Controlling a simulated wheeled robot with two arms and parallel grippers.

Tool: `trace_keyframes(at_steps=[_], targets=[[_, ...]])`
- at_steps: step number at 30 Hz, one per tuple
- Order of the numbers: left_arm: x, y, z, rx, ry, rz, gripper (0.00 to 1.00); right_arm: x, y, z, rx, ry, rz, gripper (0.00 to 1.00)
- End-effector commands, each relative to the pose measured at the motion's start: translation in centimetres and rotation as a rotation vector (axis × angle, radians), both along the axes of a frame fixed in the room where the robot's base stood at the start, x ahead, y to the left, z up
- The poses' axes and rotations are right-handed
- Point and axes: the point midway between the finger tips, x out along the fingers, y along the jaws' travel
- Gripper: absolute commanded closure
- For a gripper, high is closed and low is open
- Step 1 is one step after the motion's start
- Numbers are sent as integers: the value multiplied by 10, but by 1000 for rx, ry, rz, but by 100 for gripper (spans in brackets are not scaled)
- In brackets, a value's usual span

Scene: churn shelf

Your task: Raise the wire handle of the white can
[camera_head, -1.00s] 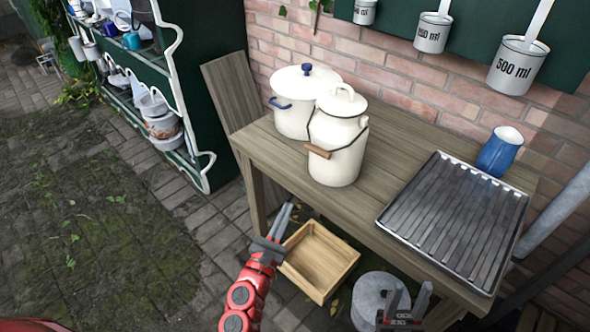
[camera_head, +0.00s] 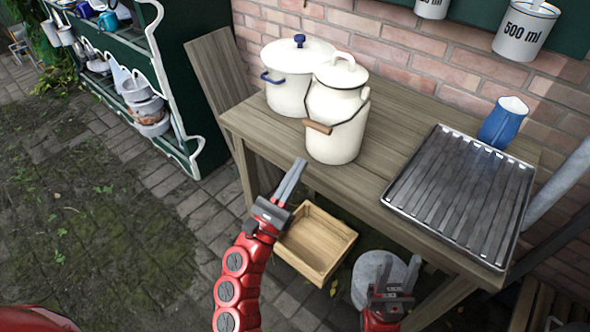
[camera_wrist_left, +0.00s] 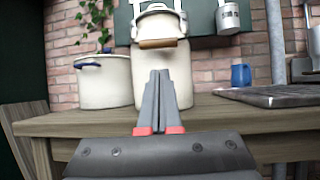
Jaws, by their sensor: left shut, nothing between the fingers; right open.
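The white can (camera_head: 334,110) stands upright on the wooden table, with its lid on. Its wire handle hangs down on the near side, with a wooden grip (camera_head: 317,127) at the front left of the can. In the left wrist view the grip (camera_wrist_left: 157,43) lies across the can, above my fingertips. My left gripper (camera_head: 293,174) is shut and empty, in front of the table edge, below and left of the grip and apart from it. My right gripper (camera_head: 391,275) is open and empty, low in front of the table, over a grey bucket.
A white pot with blue handles (camera_head: 284,85) stands close behind the can. A ribbed metal tray (camera_head: 462,195) and a blue cup (camera_head: 503,122) are at the right of the table (camera_head: 375,205). A wooden box (camera_head: 316,242) and a grey bucket (camera_head: 366,272) are below.

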Motion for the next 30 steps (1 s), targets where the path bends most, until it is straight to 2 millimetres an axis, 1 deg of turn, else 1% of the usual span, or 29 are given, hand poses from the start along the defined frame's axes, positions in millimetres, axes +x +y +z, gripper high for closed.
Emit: trace_keyframes(at_steps=[1,6,12,16,25,28,30], targets=[[8,-6,8,2,-6,-3,100,0,0,2,0,0,0,57],[30,-18,24,1,-6,-1,100,0,0,4,0,0,0,57],[47,-27,34,1,-4,2,100,0,0,5,0,0,0,57],[50,-29,36,0,-1,1,100,0,0,5,0,0,0,57],[50,-29,36,0,-1,3,100,0,0,5,0,0,0,57],[50,-29,38,2,2,4,100,0,0,9,0,0,0,57],[50,-28,40,4,8,4,100,0,0,15,0,0,0,57]])
